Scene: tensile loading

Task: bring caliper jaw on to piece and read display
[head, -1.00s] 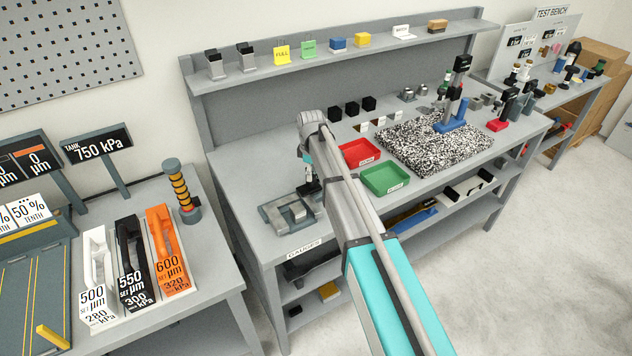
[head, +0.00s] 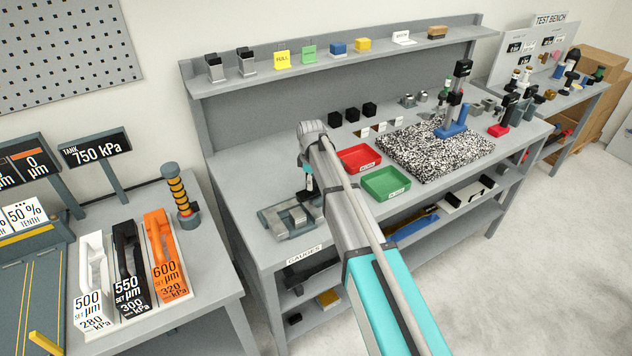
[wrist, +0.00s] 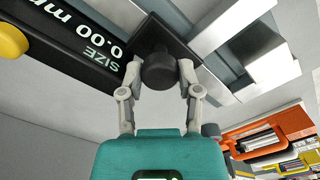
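The caliper (head: 270,220) lies on the front left of the grey bench in the head view. Its dark body fills the upper left of the wrist view, where the display (wrist: 115,50) reads "SIZE 0.00 mm". A round black knob (wrist: 158,70) stands on the caliper's dark slide. My gripper (wrist: 162,72) has one fingertip on each side of this knob and appears closed against it. Silver bars and jaws (wrist: 235,87) show right of the slide. I cannot tell which of them is the piece, or whether a jaw touches it. In the head view my arm partly hides the caliper.
A red tray (head: 358,158) and a green tray (head: 386,183) stand right of my arm. A speckled plate (head: 400,160) with a blue-based stand lies beyond them. A side table at left holds white, black and orange handled blocks (head: 162,265).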

